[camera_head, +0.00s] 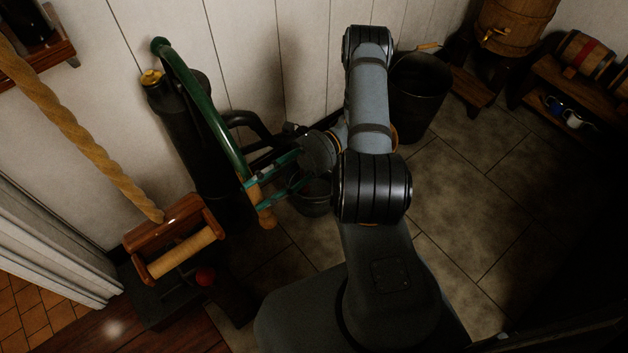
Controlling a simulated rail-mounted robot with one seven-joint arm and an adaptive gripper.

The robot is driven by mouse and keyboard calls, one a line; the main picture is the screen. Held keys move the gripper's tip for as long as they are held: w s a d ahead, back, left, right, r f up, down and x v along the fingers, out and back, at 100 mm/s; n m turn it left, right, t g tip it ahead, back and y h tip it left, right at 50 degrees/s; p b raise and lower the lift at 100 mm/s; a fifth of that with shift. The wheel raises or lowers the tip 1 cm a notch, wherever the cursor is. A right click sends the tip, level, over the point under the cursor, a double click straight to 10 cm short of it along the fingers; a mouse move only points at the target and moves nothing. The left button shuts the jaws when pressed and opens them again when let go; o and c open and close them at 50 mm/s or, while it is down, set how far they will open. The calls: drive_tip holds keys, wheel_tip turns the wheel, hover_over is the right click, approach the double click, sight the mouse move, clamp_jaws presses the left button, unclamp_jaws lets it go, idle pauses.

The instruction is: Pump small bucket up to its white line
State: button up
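The pump (190,125) is a dark upright body by the wall with a curved green lever (213,105). The lever's lower end carries a wooden grip (265,212). My gripper (256,194) reaches left to this end, with its teal fingers at the wooden grip. I cannot tell whether they are closed on it. A small dark bucket (312,206) stands on the floor below my gripper, partly hidden by my arm. Its white line and water level cannot be made out.
A larger dark bucket (421,88) stands by the wall behind my arm. A wooden roller stand (180,250) and a thick rope (85,135) are at left. A barrel (515,28) and low shelf (570,95) are at right. Tiled floor right of my arm is clear.

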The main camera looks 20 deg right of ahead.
drive_tip(key=shift+o, duration=1.1)
drive_tip(key=shift+s+f, duration=0.1)
drive_tip(key=b+v, duration=0.3)
drive_tip(key=v, duration=0.8)
drive_tip(key=p+x, duration=0.3)
drive_tip(key=x, duration=0.8)
drive_tip(key=shift+s, duration=0.1)
drive_tip(key=shift+r, duration=0.2)
drive_tip(key=shift+s, duration=0.15)
